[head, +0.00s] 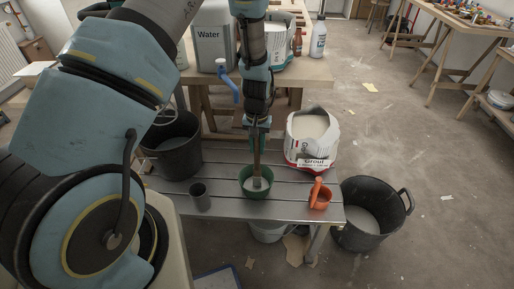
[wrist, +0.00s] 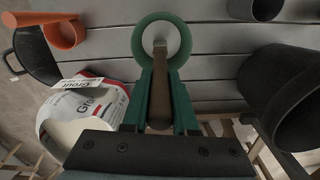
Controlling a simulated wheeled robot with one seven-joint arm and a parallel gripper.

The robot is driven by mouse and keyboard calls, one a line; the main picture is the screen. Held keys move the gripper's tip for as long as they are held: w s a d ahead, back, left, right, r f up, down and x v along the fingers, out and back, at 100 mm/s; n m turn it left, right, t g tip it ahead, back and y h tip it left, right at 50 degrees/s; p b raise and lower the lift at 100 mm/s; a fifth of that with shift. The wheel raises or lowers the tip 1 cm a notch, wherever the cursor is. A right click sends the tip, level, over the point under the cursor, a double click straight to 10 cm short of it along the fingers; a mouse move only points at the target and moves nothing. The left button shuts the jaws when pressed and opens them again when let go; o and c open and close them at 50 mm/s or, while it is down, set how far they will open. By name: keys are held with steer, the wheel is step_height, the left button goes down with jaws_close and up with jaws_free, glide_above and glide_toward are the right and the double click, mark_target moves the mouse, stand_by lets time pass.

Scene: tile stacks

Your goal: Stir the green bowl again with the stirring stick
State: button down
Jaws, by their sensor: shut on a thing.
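The green bowl (head: 248,187) stands on the grey slatted bench with pale contents inside. It also shows in the wrist view (wrist: 143,29). My gripper (head: 257,131) is above the bowl, pointing down, and its green fingers (wrist: 161,105) are shut on the stirring stick. The stirring stick (head: 257,160) is brown and hangs nearly upright. Its lower end is inside the bowl, at the pale contents; how deep it reaches is hard to tell. In the wrist view the stick (wrist: 160,85) runs from between the fingers to the bowl's middle.
On the bench (head: 222,208), a dark grey cup (head: 200,197) stands left of the bowl, an orange jug (head: 320,194) right, and an open grout bag (head: 311,140) behind right. Black buckets stand at left (head: 172,150) and right (head: 368,215). A water container (head: 212,40) stands behind.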

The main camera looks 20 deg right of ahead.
steer(key=shift+r+p, duration=2.1)
steer(key=shift+r, duration=1.4)
